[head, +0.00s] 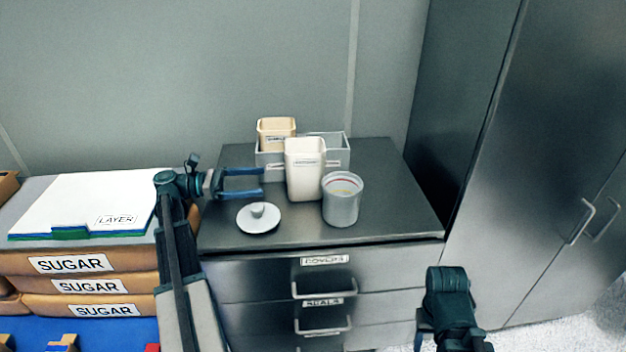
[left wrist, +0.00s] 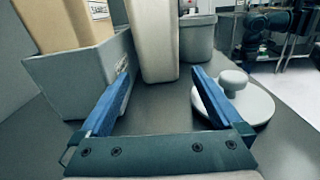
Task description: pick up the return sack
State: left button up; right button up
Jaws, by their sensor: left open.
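Nothing in view is readable as the return sack. Several tan sacks marked SUGAR (head: 88,287) lie stacked at the left in the head view. My left gripper (head: 262,181) is open and empty over the grey cabinet top, left of a tall white labelled container (head: 305,172). In the left wrist view, the open jaws (left wrist: 160,76) point at the white container (left wrist: 152,38), which stands just beyond the fingertips, apart from them. At lower right in the head view, dark links of my right arm show; its jaws do not.
A tan container (head: 276,128) stands in a grey bin (head: 337,145) behind the white one. A metal cup (head: 341,205) stands right of it, and a knobbed lid (head: 258,221) lies in front. The drawer cabinet (head: 400,212) is clear at right. A white LAYER sheet (head: 100,198) tops the sacks.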

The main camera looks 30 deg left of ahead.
aim_at(305, 145)
pick_arm(q)
jog(key=shift+w+a+f, duration=0.1)
jog(key=shift+w+f, duration=0.05)
jog(key=shift+f, duration=0.05)
jog(key=x, duration=1.4)
jog(key=shift+r, duration=0.1)
jog(key=shift+a, duration=0.1)
jog(key=c, duration=1.2)
jog(key=shift+o, duration=0.2)
jog(key=shift+r, duration=0.1)
notch_tip(305, 145, up, 10)
jog(key=p, duration=1)
jog(key=d+r+p, duration=0.8)
jog(key=d, duration=0.2)
jog(key=shift+s+r+p, duration=0.2)
jog(key=shift+s+p, duration=0.1)
jog(key=shift+s, duration=0.1)
